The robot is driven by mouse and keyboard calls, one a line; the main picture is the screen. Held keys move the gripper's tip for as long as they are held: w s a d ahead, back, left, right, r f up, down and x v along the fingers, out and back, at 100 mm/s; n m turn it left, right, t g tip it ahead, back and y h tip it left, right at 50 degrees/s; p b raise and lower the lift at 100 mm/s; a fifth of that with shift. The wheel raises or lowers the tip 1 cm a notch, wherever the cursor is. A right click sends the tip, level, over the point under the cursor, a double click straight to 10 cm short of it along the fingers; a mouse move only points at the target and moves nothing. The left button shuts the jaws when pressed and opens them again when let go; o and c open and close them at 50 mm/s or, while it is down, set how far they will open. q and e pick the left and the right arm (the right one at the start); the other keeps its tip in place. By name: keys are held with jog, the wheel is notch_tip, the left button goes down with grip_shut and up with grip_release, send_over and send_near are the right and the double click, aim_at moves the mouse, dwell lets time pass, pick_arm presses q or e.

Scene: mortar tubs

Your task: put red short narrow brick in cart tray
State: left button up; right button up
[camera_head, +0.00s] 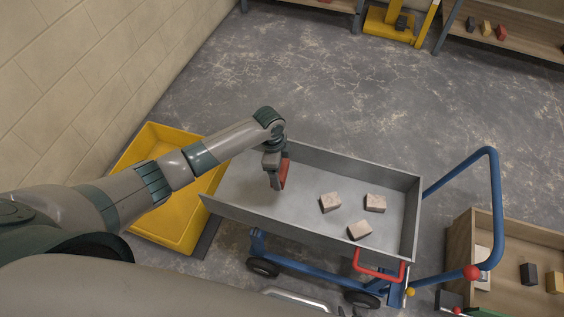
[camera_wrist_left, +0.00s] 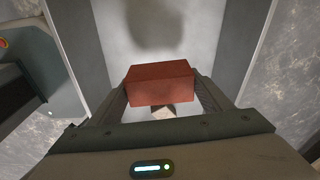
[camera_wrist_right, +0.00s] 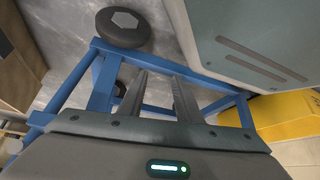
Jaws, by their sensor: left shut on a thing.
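The red brick (camera_head: 284,173) is held in my left gripper (camera_head: 276,183), over the left part of the cart tray (camera_head: 240,187). In the left wrist view the red brick (camera_wrist_left: 158,84) lies across between the two fingers, with the tray floor (camera_wrist_left: 130,25) beyond it. A gap between brick and floor seems to show, but its height is hard to judge. My right gripper (camera_wrist_right: 160,85) shows only in its wrist view, beside the cart's blue frame; its fingers stand apart with nothing between them.
Several pale bricks (camera_head: 330,202) lie in the tray's right half. A yellow tub (camera_head: 165,232) stands left of the cart. The cart's blue handle (camera_head: 491,200) rises at the right, near a wooden box (camera_head: 525,243) with bricks. Shelves (camera_head: 525,40) stand at the back; the floor between is clear.

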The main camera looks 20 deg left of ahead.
pick_arm(q)
jog(key=shift+w, duration=0.2)
jog(key=shift+f, duration=0.1)
pick_arm(e)
jog(key=shift+w, duration=0.2)
